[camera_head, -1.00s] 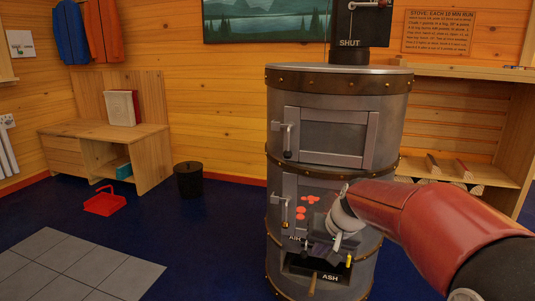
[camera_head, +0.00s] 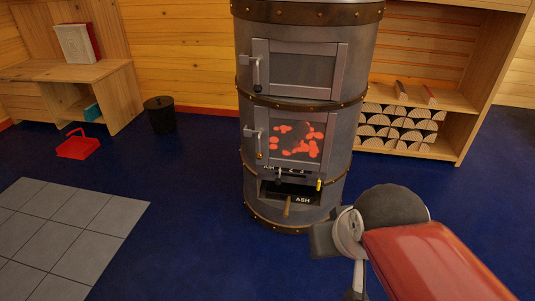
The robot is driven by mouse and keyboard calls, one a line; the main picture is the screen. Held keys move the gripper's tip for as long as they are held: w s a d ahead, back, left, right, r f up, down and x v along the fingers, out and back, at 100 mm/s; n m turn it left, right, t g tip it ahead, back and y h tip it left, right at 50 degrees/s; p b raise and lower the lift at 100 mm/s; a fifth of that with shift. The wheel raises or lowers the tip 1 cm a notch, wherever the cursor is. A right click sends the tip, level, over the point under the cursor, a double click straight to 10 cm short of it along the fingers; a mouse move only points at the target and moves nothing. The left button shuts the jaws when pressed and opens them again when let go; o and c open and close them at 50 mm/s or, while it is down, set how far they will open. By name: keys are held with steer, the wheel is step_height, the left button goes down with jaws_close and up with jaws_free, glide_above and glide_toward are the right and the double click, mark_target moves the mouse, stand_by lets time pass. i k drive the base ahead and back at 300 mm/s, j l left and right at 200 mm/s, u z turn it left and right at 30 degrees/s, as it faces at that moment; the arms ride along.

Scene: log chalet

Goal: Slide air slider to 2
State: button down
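The grey cylindrical stove (camera_head: 243,80) stands in the middle of the head view. Below its glowing lower door (camera_head: 299,140) is a dark air strip (camera_head: 292,172) with small white marks, partly legible as AIR and numbers. A small dark knob (camera_head: 278,175) shows near the strip's left part; its exact setting is too small to tell. A yellow piece (camera_head: 319,185) sits at the right end. My gripper (camera_head: 322,241) is in front of the stove, to the lower right, apart from the strip. Its fingers are not clear, so open or shut cannot be told.
The ash drawer (camera_head: 303,199) with a wooden handle is under the strip. A log rack (camera_head: 448,148) stands at the right, a black bin (camera_head: 160,115) and red dustpan (camera_head: 77,147) at the left. Blue floor around the stove is clear.

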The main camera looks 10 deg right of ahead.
mark_target(278, 182)
steer(key=i+l, duration=0.2)
steer(key=l, duration=0.15)
steer(key=i+l, duration=0.2)
steer(key=i+l+u, duration=0.1)
steer(key=l, duration=0.35)
steer(key=i, duration=0.1)
